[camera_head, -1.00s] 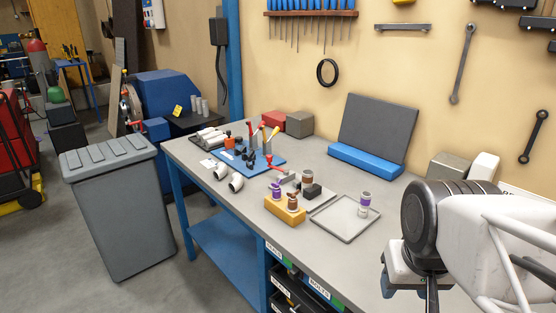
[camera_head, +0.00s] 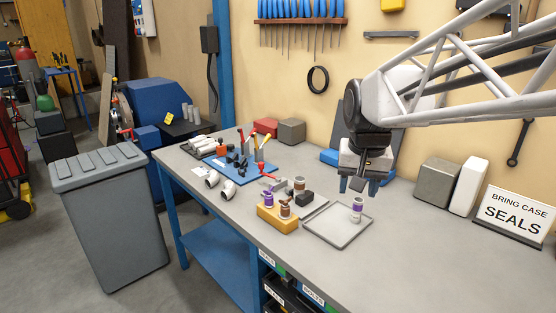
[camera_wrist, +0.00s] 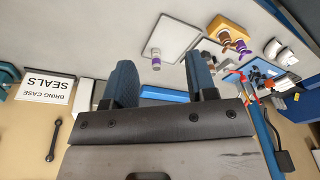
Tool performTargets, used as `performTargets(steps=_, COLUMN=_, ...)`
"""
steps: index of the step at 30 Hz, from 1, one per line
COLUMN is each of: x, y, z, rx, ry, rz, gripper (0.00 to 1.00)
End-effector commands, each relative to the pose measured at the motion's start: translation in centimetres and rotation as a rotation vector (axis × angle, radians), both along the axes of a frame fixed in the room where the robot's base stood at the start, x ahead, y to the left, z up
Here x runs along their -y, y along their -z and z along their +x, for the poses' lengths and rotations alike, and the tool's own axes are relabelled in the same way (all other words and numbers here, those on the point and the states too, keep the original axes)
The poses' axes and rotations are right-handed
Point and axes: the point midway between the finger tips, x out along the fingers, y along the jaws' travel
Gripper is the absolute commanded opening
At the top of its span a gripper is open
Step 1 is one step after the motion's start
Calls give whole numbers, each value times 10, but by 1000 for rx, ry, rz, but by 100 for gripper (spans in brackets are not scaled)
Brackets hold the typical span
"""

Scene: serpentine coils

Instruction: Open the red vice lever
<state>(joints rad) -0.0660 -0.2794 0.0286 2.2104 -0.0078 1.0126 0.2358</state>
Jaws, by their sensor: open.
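A red lever (camera_head: 264,168) stands up at a tilt from a small grey vice (camera_head: 271,183) in the middle of the bench in the head view. The vice is partly hidden behind the yellow block and its coils. My gripper (camera_head: 359,185) is open and empty, pointing down above the bench, to the right of the lever and well apart from it. In the wrist view its two blue fingers (camera_wrist: 160,75) are spread with nothing between them; I cannot clearly make out the vice there.
A yellow block (camera_head: 280,217) with purple and brown coils stands by the vice. A grey tray (camera_head: 338,238) holds a purple-and-white coil. A blue board (camera_head: 232,163) with red- and yellow-handled tools lies behind left. The right of the bench is clear before a sign (camera_head: 515,215).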

Motion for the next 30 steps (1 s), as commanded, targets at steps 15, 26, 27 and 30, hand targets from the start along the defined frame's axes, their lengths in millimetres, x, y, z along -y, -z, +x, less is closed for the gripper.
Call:
performTargets(steps=15, x=-37, y=-14, z=125, rx=-38, ry=82, rz=17, gripper=52)
performTargets(steps=26, x=-68, y=-9, z=210, rx=-64, ry=140, rz=26, gripper=52)
performTargets(steps=27, x=-72, y=-8, z=220, rx=-66, ry=146, rz=26, gripper=52)
performTargets(steps=30, x=-81, y=-4, z=243, rx=-74, ry=164, rz=28, gripper=52)
